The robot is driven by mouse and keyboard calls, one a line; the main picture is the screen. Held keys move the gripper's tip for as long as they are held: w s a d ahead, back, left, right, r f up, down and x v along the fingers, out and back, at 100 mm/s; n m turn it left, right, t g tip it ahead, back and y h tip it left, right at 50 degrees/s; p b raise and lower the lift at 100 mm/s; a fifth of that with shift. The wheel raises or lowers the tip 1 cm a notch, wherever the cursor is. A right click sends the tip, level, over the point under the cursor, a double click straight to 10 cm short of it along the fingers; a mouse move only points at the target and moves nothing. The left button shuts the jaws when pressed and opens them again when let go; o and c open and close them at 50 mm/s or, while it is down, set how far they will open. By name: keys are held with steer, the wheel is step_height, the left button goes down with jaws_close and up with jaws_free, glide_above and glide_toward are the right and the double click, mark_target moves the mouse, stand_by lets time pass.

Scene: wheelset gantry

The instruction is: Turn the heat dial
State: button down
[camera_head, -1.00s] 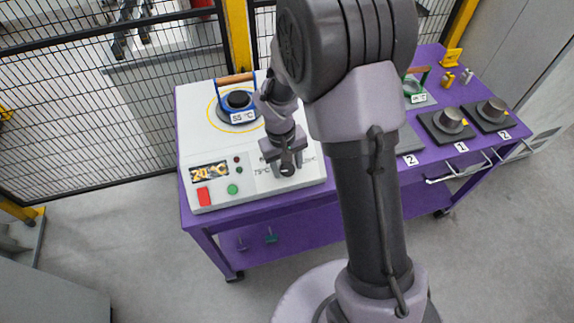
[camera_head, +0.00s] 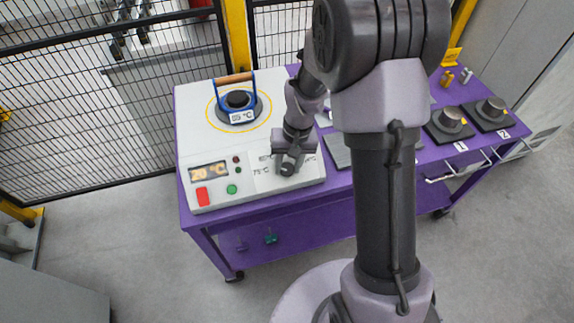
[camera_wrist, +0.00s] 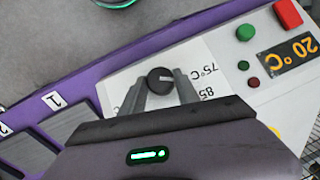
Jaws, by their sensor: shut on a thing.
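The heat dial (camera_wrist: 160,80) is a round dark knob with a light pointer mark, on a white scale plate with 75°C and 85 printed near it. In the wrist view it sits between the fingertips of my gripper (camera_wrist: 160,84). In the head view my gripper (camera_head: 288,165) is down at the front right of the white heater panel (camera_head: 220,165), shut on the dial and hiding most of it. The orange display (camera_head: 209,171) reads 20 °C; it also shows in the wrist view (camera_wrist: 288,56).
A red button (camera_head: 202,196), a green button (camera_head: 232,189) and small lamps sit left of the dial. A blue-framed ring with a wooden handle (camera_head: 234,78) stands behind on the panel. Dark numbered plates with metal parts (camera_head: 451,119) lie along the purple table's right side.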

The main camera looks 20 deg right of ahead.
steer(key=shift+d+f+m+y+b, duration=0.15)
steer(key=shift+m+y+b, duration=0.65)
steer(key=shift+m+b, duration=0.2)
steer(key=shift+t+b, duration=0.3)
steer(key=shift+b, duration=0.05)
steer(key=shift+s+m+y, duration=0.1)
steer(key=shift+m+y, duration=0.2)
steer(key=shift+m, duration=0.1)
steer(key=c, duration=0.9)
jaws_free()
steer(key=p+v, duration=0.6)
steer(key=v, duration=1.1)
steer(key=shift+r+p, duration=0.3)
